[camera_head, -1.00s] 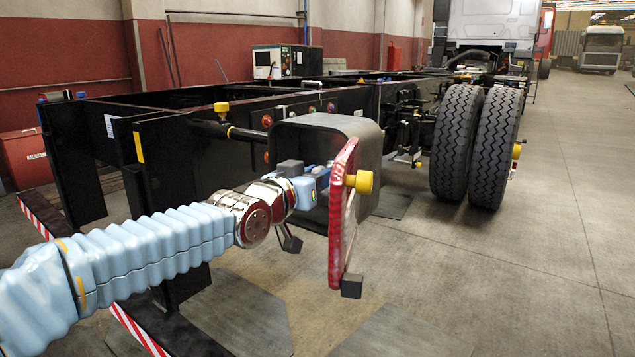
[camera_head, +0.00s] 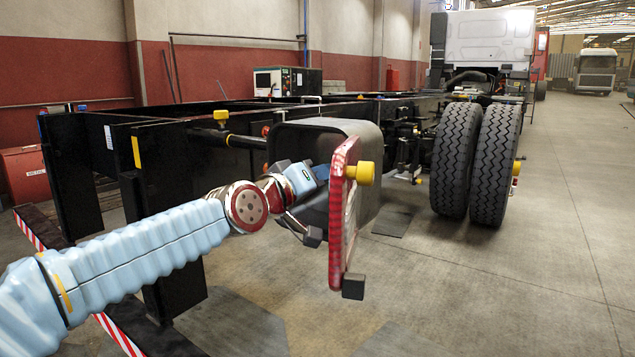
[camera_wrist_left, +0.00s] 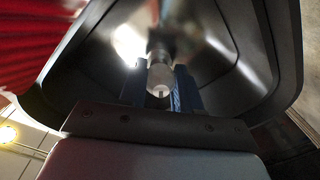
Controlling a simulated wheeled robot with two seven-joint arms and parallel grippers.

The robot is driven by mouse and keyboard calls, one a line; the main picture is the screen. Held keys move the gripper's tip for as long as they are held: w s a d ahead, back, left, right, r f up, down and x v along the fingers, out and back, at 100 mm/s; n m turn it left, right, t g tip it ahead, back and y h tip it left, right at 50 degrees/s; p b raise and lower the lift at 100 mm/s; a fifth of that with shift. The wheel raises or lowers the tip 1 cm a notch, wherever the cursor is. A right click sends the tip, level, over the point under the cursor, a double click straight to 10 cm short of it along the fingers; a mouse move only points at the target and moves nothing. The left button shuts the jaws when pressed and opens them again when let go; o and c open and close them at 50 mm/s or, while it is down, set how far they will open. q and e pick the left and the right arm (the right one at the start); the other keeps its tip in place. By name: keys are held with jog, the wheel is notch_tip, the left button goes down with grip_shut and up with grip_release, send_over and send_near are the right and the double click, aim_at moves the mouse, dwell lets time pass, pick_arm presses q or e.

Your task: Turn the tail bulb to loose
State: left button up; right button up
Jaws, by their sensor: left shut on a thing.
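The tail light housing (camera_head: 325,127) is a dark open box at the rear of the chassis. Its red lens cover (camera_head: 338,225) stands swung open to the right, with a yellow knob (camera_head: 365,172). My left gripper (camera_head: 318,174) reaches into the housing, past the left of the cover. In the left wrist view, the pale tail bulb (camera_wrist_left: 160,77) sits at the back of the housing, and the two blue fingers of my left gripper (camera_wrist_left: 160,92) are shut on its sides. In the head view the bulb and fingertips are hidden. My right gripper is not in view.
The black chassis frame (camera_head: 165,165) lies behind and left of the housing. A red-and-white striped bar (camera_head: 118,335) is low at left. Twin tyres (camera_head: 472,165) stand to the right. The red cover (camera_wrist_left: 30,40) is close beside the wrist. Floor at right is clear.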

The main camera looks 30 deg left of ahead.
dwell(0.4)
pick_arm(q)
jog(key=o, duration=1)
jog(key=shift+o, duration=0.2)
jog(key=shift+s, duration=0.1)
jog(key=s, duration=1.3)
jog(key=shift+s+a+r, duration=0.2)
jog(key=shift+s+a, duration=0.1)
jog(key=shift+a, duration=0.05)
